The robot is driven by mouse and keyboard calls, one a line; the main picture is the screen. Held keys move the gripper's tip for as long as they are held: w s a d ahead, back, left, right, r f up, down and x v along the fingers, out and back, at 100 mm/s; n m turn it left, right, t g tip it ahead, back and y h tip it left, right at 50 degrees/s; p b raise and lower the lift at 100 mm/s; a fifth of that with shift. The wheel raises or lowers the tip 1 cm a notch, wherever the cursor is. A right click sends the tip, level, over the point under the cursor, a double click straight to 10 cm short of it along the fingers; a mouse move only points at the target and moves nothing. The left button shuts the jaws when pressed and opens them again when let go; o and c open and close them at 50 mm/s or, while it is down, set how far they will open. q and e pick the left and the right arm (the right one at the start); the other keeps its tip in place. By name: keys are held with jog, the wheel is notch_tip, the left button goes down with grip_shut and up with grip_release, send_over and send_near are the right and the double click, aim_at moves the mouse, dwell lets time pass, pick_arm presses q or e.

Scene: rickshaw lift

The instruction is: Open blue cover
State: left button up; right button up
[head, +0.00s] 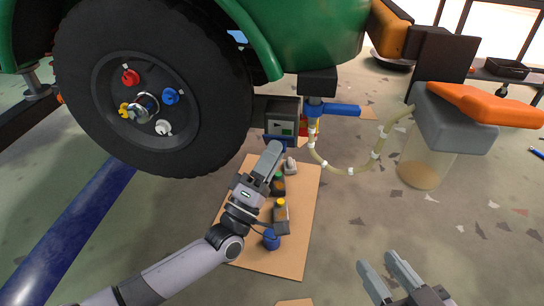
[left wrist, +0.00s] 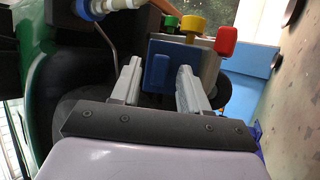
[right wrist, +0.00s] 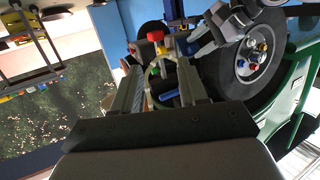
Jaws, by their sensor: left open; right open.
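My right gripper (head: 388,276) is open and empty, low in the head view, well away from the box.
The big wheel (head: 120,125) and green body (head: 315,35) are close on the left. A brown board (head: 300,215) with several small items lies below my left arm. A hose (head: 350,170) hangs right of the box, beside a grey and orange container (head: 455,125).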

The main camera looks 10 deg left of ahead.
pick_arm(q)
jog(key=p+v, duration=0.1)
jog(key=v, duration=0.6)
jog(key=shift+f, duration=0.1)
